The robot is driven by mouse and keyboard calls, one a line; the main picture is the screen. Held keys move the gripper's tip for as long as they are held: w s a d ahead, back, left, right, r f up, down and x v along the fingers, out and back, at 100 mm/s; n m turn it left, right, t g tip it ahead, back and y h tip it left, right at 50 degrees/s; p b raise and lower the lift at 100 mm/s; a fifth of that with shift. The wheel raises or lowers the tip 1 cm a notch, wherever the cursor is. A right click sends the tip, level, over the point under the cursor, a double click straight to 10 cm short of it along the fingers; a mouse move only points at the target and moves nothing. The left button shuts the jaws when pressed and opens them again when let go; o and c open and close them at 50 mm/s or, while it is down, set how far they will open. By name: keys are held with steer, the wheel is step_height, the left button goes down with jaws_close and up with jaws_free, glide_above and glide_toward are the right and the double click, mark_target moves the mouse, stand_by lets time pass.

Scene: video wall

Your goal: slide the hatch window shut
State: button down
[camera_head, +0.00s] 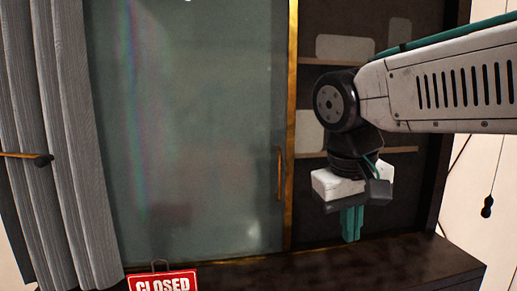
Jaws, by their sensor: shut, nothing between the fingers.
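The hatch window's glass pane (190,130) fills the left and middle of the head view. Its brass-coloured edge frame (292,100) runs upright at the pane's right side. A slim upright handle (280,173) sits on the pane near that edge. Right of the frame the hatch is open, showing dark shelves (320,154) behind. My gripper (351,226) points down in front of this opening, to the right of the handle and apart from it. Its teal fingers are together and hold nothing.
A dark sill (370,264) runs below the hatch. A red CLOSED sign (162,281) stands at the bottom left. A cord with a dark knob (487,206) hangs at the right.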

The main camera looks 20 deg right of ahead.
steer(key=w+a+r+m+t+h, duration=0.1)
steer(key=w+a+r+m+h, duration=0.1)
steer(key=w+a+r, duration=0.7)
steer(key=w+a+r+m+t+h, duration=0.1)
steer(key=w+a+r+m+h, duration=0.15)
steer(key=w+a+r, duration=0.75)
steer(key=d+r+x, duration=0.1)
steer(key=x, duration=0.7)
steer(key=d+x, duration=0.2)
steer(key=x, duration=0.5)
steer(key=shift+s+d+n, duration=0.2)
steer(key=shift+s+n, duration=0.1)
steer(key=shift+n, duration=0.05)
steer(key=shift+d+r, duration=0.1)
